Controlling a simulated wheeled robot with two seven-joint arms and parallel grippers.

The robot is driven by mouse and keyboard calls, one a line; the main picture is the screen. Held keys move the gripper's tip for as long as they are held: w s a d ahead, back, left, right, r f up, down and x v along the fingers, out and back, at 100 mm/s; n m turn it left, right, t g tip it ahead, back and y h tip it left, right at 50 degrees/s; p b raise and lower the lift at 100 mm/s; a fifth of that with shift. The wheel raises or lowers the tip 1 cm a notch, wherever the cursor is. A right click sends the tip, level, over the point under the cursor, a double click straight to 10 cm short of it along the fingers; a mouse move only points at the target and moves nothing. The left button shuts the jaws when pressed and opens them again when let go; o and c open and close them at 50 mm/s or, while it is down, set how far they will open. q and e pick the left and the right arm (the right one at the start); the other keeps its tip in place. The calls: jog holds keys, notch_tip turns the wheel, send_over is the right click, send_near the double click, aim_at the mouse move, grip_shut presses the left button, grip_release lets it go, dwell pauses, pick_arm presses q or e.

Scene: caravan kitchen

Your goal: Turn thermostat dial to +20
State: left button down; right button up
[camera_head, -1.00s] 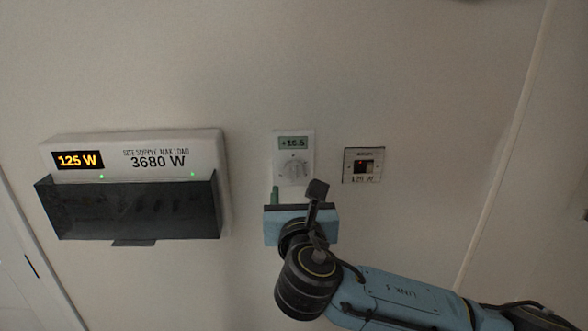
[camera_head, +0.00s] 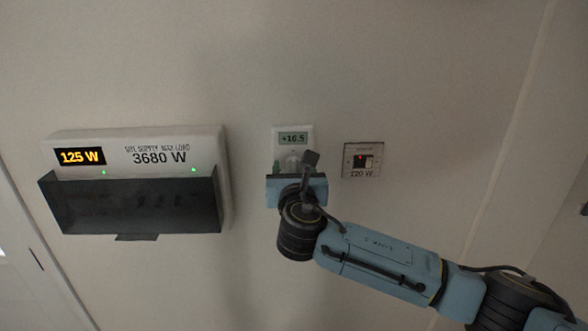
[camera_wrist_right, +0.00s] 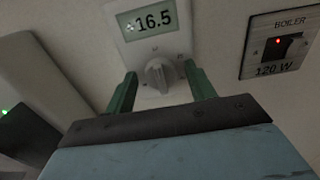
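The white thermostat (camera_head: 293,137) is on the wall and its display reads +16.5. It shows large in the right wrist view (camera_wrist_right: 151,46). Its round dial (camera_wrist_right: 159,74) has a raised grip bar. In the head view the dial is mostly hidden behind my right gripper (camera_head: 289,168). In the wrist view my right gripper (camera_wrist_right: 160,86) is open, its two green fingers apart on either side of the dial. A gap shows between the dial and each finger; how deep the fingers reach is hard to tell. My left gripper is not in view.
A white supply box (camera_head: 216,143) with a 125 W display and dark lower cover (camera_head: 130,205) is on the wall at left. A boiler switch plate (camera_head: 361,159), marked 120 W with a red light, sits close right of the thermostat. The wall above is clear.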

jog(key=c, duration=0.8)
jog(key=shift+m, duration=0.4)
jog(key=m+b, duration=0.1)
jog(key=m, duration=0.3)
jog(key=shift+d+f+m, duration=0.1)
jog(key=shift+m, duration=0.3)
jog(key=m+b, duration=0.1)
jog(key=m, duration=0.4)
jog(key=shift+d+f+b, duration=0.1)
jog(key=shift+b, duration=0.25)
jog(key=m+b, duration=0.1)
jog(key=m, duration=0.5)
jog(key=shift+f+m+b, duration=0.1)
jog(key=shift+m+b, duration=0.25)
jog(key=shift+m, duration=0.05)
jog(key=m+b, duration=0.1)
jog(key=m, duration=0.5)
jog(key=shift+b, duration=0.3)
jog(key=shift+m, duration=0.3)
